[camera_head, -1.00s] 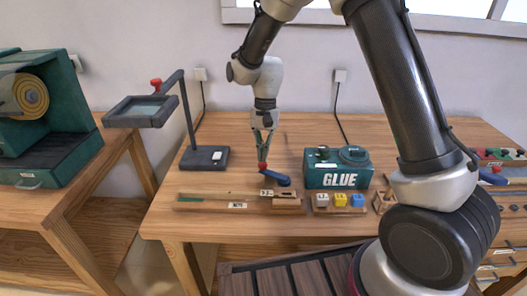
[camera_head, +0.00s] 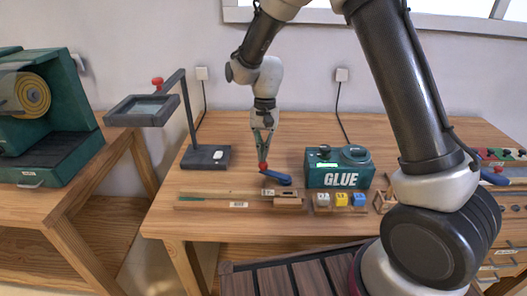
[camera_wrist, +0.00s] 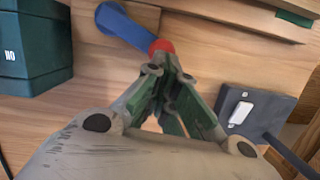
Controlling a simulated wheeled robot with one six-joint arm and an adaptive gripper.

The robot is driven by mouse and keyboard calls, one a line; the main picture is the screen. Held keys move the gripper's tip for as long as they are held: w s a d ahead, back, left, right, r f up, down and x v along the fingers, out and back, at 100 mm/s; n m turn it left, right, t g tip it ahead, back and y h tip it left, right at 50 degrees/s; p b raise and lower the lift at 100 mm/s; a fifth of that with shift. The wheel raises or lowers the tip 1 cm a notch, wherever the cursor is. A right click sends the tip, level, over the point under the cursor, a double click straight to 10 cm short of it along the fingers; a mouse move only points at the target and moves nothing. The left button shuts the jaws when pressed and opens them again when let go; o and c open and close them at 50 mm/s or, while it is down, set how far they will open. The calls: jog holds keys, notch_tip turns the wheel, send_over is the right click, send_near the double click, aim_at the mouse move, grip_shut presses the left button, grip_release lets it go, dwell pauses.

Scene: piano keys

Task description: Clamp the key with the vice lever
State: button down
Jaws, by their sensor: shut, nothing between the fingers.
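The vice lever (camera_head: 278,179) is a blue bar with a red knob (camera_head: 263,167) at its left end. It lies over the small wooden vice (camera_head: 289,200) on the bench. A long, pale wooden key (camera_head: 220,193) runs left from the vice, with a label near its right end. My gripper (camera_head: 263,160) points down with its fingers shut and nothing between them, its tips at the red knob. The wrist view shows the blue lever (camera_wrist: 124,26) and the red knob (camera_wrist: 160,47) just past the fingertips. The fingers partly hide the knob, so I cannot tell if they touch it.
A green glue box (camera_head: 338,170) stands right of the vice. White, yellow and blue blocks (camera_head: 341,200) sit in front of it. A lamp-like stand (camera_head: 205,158) is on the left. The bench between the stand and my gripper is clear.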

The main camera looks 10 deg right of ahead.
jog(key=shift+s+a+n, duration=0.2)
jog(key=shift+n, duration=0.2)
dwell(1.3)
